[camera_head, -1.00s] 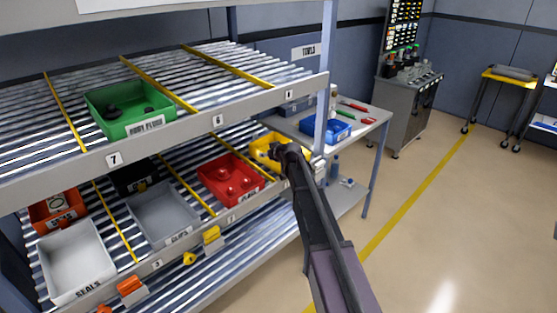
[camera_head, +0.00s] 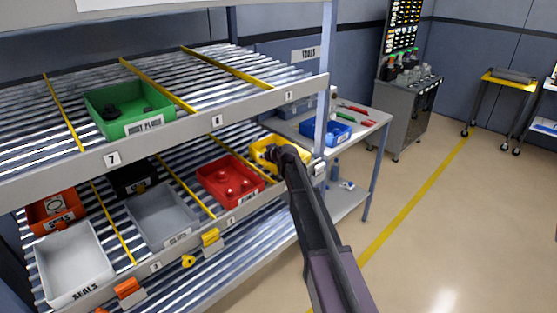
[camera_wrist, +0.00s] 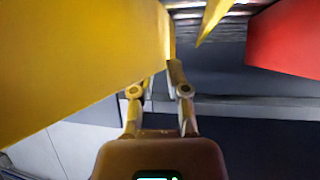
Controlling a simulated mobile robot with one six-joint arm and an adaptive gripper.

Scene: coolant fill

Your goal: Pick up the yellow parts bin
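The yellow parts bin (camera_head: 262,149) sits at the right end of the lower shelf. My gripper (camera_head: 275,153) is at the bin's front right side and covers part of it. In the wrist view the bin's yellow wall (camera_wrist: 75,60) fills the upper left. My gripper's two fingers (camera_wrist: 161,72) reach to the right end of this wall. The left fingertip is hidden by the wall, and the right finger lies along its right edge. The fingers are apart with yellow between them. I cannot tell whether they press on the wall.
A red bin (camera_head: 229,181) sits left of the yellow one, with a yellow divider between them. The rack's upright post (camera_head: 325,95) stands close on the right. The floor at right is clear.

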